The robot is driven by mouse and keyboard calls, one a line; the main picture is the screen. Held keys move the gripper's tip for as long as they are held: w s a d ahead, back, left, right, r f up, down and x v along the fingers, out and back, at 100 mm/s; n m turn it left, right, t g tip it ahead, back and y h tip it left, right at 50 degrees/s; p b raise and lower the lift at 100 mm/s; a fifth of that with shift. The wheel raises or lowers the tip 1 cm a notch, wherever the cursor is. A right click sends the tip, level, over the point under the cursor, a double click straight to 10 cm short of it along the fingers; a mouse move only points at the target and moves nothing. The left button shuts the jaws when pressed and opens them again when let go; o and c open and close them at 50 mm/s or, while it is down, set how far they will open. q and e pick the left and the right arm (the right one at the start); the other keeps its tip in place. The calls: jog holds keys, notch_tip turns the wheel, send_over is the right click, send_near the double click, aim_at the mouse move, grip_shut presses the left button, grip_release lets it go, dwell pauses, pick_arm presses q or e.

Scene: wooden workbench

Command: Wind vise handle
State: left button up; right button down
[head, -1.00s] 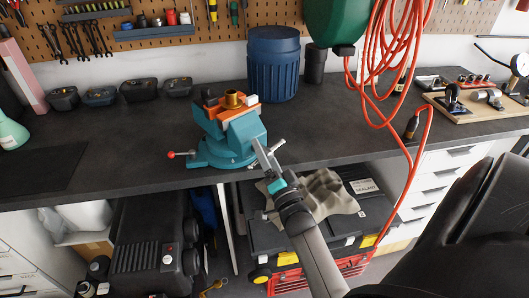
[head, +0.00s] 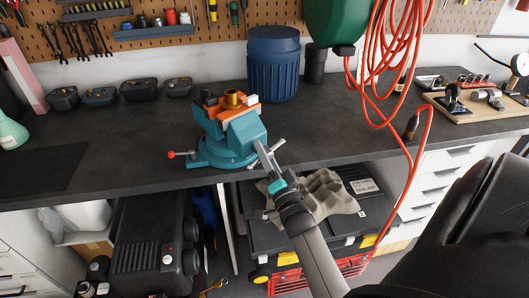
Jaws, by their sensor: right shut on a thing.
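The teal vise (head: 222,138) stands on the dark workbench (head: 130,150) near its front edge. Orange jaw pieces on top hold a brass-coloured part (head: 234,98). A grey screw and the handle (head: 274,150) stick out of the vise's front, past the bench edge. My right gripper (head: 275,176) is at the front of the vise, shut on the vise handle; its fingers partly hide the handle. The red-knobbed lever (head: 172,154) at the base's left is apart from the gripper. My left gripper is not in view.
A blue ribbed bin (head: 273,65) stands behind the vise. A red hose (head: 384,120) hangs down at the right. Below the bench are a black toolbox with a grey cloth (head: 322,196) and a dark machine (head: 150,245). The bench left of the vise is mostly clear.

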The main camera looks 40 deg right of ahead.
jog(key=shift+n, duration=0.5)
